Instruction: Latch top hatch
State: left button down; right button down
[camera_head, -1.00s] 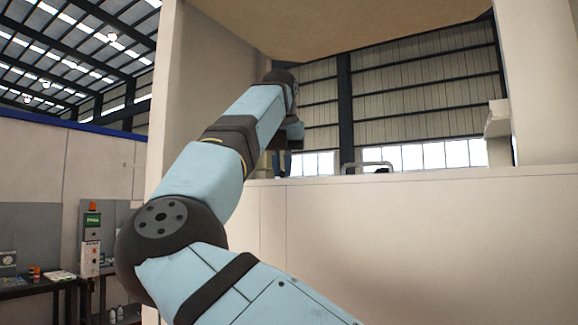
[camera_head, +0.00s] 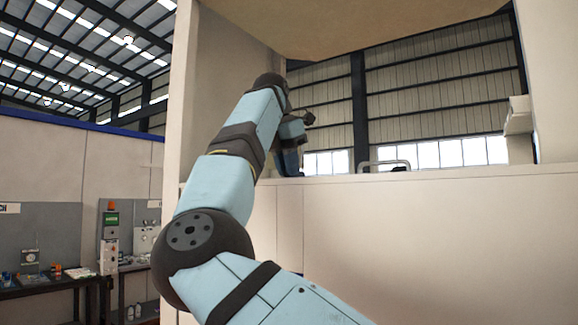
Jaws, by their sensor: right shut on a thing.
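My right arm reaches up into the large cream housing's opening. My right gripper (camera_head: 302,122) is at the opening's lower left, just above the ledge, small and dark. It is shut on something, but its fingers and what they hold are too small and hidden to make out. A broad tan panel (camera_head: 360,28) spans the top of the opening; I cannot tell whether it is the hatch. No latch can be clearly identified. My left gripper is not in view.
A metal bar handle (camera_head: 384,164) stands on the ledge right of my gripper. The cream front wall (camera_head: 420,240) fills the lower right, and a side wall (camera_head: 238,85) stands behind my arm. A workbench (camera_head: 45,288) with equipment is at the far left.

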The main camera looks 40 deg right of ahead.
jog(key=c, duration=1.2)
grip_release()
jog(key=shift+o, duration=0.2)
jog(key=v, duration=1.4)
jog(key=shift+a+f, duration=0.1)
jog(key=shift+f, duration=0.05)
